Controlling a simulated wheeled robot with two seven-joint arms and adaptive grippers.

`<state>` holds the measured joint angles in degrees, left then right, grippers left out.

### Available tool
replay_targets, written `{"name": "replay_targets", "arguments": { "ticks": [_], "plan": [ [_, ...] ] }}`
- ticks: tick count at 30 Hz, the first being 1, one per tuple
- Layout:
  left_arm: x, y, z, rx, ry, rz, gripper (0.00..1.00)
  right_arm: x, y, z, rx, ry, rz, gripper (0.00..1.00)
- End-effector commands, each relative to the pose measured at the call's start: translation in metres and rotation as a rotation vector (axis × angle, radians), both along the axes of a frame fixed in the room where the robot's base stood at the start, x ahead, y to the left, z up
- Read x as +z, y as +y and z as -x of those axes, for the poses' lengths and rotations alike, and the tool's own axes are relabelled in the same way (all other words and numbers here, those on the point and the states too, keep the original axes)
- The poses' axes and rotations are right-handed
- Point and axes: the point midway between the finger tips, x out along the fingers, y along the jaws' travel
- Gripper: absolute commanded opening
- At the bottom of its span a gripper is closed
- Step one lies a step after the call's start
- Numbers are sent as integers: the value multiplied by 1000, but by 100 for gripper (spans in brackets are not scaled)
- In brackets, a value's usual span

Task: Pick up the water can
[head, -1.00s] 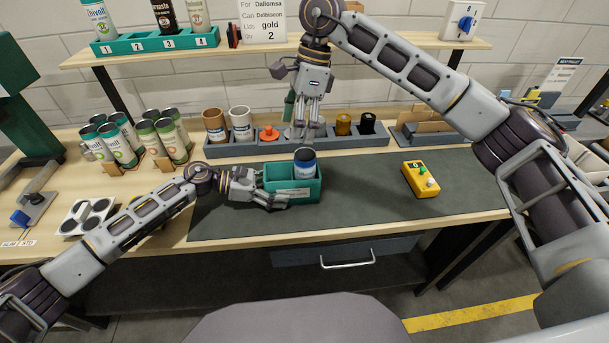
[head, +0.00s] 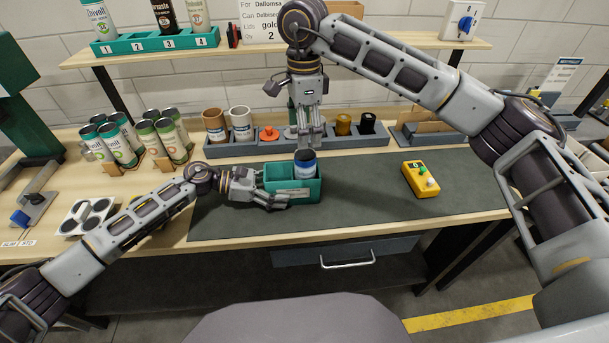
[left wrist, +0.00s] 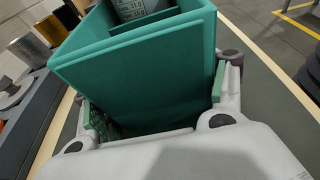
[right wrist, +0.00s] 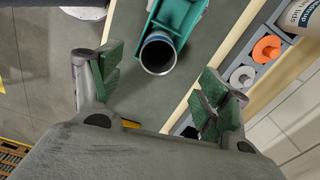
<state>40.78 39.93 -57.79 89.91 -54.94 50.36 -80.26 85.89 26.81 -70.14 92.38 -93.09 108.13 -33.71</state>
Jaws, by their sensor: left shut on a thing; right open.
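A can with a blue and white label (head: 305,167) stands upright in the right compartment of a small teal bin (head: 290,194) on the dark mat. Its dark, open top shows in the right wrist view (right wrist: 158,54). My left gripper (head: 272,193) is shut on the left end of the bin; in the left wrist view its fingers lie along both sides of the bin wall (left wrist: 140,85). My right gripper (head: 309,138) points down, open and empty, just above and behind the can. In the right wrist view the can lies ahead, between the spread fingers (right wrist: 160,88).
A grey rack (head: 240,150) with cups, an orange piece and small gold and black pieces runs behind the bin. Several cans (head: 122,150) stand at the left. The mat between is clear.

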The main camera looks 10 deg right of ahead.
Motion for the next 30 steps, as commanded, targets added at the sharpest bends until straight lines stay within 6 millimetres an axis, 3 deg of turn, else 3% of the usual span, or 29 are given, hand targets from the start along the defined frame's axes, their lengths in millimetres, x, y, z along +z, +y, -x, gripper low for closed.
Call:
{"name": "replay_targets", "arguments": {
  "ticks": [12, 30],
  "plan": [
    [-1, 0, 0, -1, 1, -1, 58, -49, 0, 1, 1, 2, 0, 76],
    [-1, 0, 1, -1, 1, -1, 57, -60, 0, 1, 0, 1, 0, 76]
  ]
}}
